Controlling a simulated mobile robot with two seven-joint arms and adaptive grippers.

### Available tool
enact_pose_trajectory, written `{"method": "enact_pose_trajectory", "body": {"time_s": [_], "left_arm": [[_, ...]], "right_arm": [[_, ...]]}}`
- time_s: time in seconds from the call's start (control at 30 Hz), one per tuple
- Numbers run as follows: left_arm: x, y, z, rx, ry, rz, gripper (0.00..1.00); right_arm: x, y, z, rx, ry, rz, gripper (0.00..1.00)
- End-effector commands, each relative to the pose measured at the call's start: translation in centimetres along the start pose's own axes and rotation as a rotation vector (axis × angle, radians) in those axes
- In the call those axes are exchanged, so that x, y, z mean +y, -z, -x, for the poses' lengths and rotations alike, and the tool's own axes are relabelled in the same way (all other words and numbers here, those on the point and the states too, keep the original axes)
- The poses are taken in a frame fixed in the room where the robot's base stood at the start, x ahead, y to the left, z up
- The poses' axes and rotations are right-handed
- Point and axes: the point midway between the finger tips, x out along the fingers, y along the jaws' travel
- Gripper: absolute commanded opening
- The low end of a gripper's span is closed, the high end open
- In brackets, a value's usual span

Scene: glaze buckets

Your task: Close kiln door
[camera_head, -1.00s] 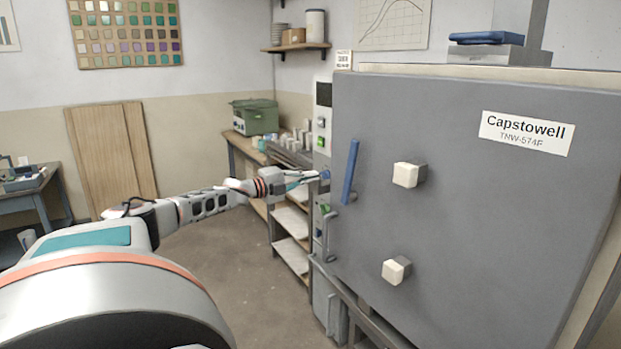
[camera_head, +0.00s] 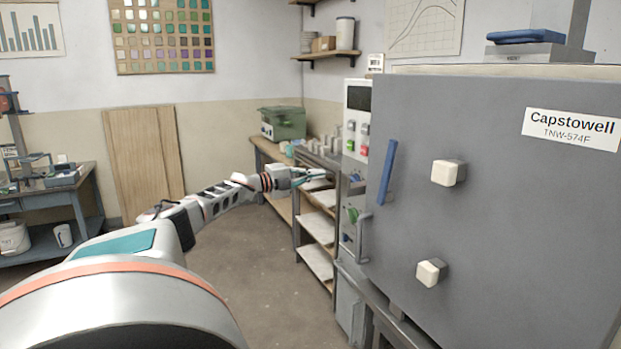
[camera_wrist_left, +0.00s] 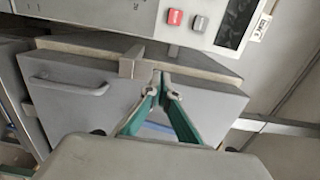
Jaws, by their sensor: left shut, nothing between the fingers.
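The kiln door (camera_head: 500,220) is the large grey panel filling the right of the head view, with a Capstowell label, two pale square knobs and an upright blue handle (camera_head: 387,172) by its left edge. Whether it sits flush with the kiln is hard to tell. My left gripper (camera_head: 322,174) is shut and empty, left of the door and apart from the blue handle. In the left wrist view its fingertips (camera_wrist_left: 160,78) meet in front of a grey panel with a bar handle; contact is unclear. My right gripper is out of view.
A control panel (camera_head: 356,120) with buttons stands beside the door's left edge. A shelf rack (camera_head: 317,228) and a bench with a green box (camera_head: 282,123) are behind my left arm. The floor (camera_head: 260,285) between my arm and the rack is clear.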

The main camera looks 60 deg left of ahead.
Motion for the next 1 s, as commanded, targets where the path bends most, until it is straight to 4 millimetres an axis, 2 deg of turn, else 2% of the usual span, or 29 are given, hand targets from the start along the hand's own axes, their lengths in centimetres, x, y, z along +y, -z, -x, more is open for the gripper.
{"method": "enact_pose_trajectory", "body": {"time_s": [0.03, 0.37, 0.6, 1.0], "left_arm": [[0.5, -0.5, 0.0, -0.002, -0.001, 0.001, 0.00], [0.5, -2.7, 0.5, -0.002, -0.002, 0.000, 0.00], [0.4, -3.5, 0.8, -0.001, -0.004, 0.002, 0.00], [0.2, -3.8, 1.0, 0.000, -0.004, 0.003, 0.00]], "right_arm": [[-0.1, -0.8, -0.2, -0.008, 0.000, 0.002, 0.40], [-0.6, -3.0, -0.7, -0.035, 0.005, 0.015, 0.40], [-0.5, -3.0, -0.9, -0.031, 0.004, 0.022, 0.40], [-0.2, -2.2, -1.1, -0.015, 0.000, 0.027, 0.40]]}}
